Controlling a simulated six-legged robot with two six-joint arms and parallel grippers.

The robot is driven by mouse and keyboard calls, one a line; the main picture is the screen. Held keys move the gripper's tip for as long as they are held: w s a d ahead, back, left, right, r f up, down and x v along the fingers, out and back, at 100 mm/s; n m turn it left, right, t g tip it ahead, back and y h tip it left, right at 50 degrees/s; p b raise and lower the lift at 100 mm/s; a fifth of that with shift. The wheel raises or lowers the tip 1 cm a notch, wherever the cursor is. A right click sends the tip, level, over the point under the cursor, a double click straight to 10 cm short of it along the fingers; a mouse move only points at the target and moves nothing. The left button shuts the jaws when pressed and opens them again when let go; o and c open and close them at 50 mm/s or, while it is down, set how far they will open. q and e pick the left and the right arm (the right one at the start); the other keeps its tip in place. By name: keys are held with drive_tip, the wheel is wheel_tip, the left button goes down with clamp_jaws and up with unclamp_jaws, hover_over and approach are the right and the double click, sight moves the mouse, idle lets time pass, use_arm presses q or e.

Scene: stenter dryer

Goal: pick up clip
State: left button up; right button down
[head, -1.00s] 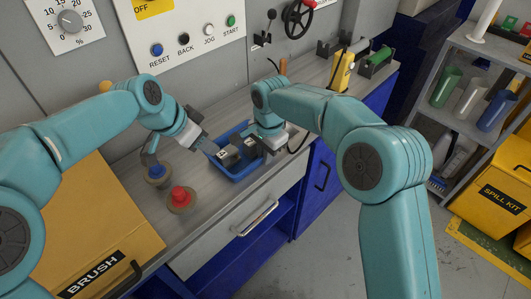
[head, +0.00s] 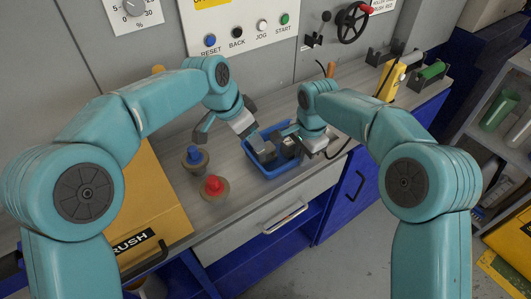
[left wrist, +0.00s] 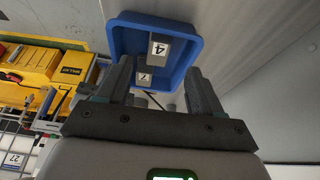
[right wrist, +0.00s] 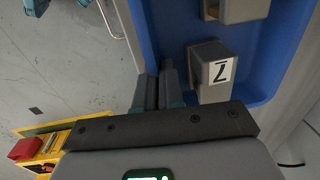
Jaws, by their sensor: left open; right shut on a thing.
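Two grey clips lie in a blue tray (head: 283,171) on the bench. In the left wrist view one clip (left wrist: 158,48) is labelled 4 and a nearer clip (left wrist: 145,75) is labelled 7. The right wrist view shows the 7 clip (right wrist: 212,70) inside the tray and part of another clip (right wrist: 238,8). My left gripper (head: 253,139) is open over the left side of the tray, with the 7 clip showing between its fingers. My right gripper (head: 314,146) is shut at the tray's right end, its fingers closed on the tray's wall.
A blue knob (head: 194,155) and a red knob (head: 213,187) stand left of the tray. A yellow brush box (head: 150,205) is further left. A yellow tool (head: 388,82) and a green roller (head: 433,71) lie at the bench's right. A control panel (head: 240,28) is behind.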

sight(265, 153)
use_arm(q)
drive_tip(key=x, duration=0.7)
drive_tip(key=shift+s+f, duration=0.1)
drive_tip(key=shift+f, duration=0.1)
drive_tip(key=shift+r, duration=0.1)
clamp_jaws()
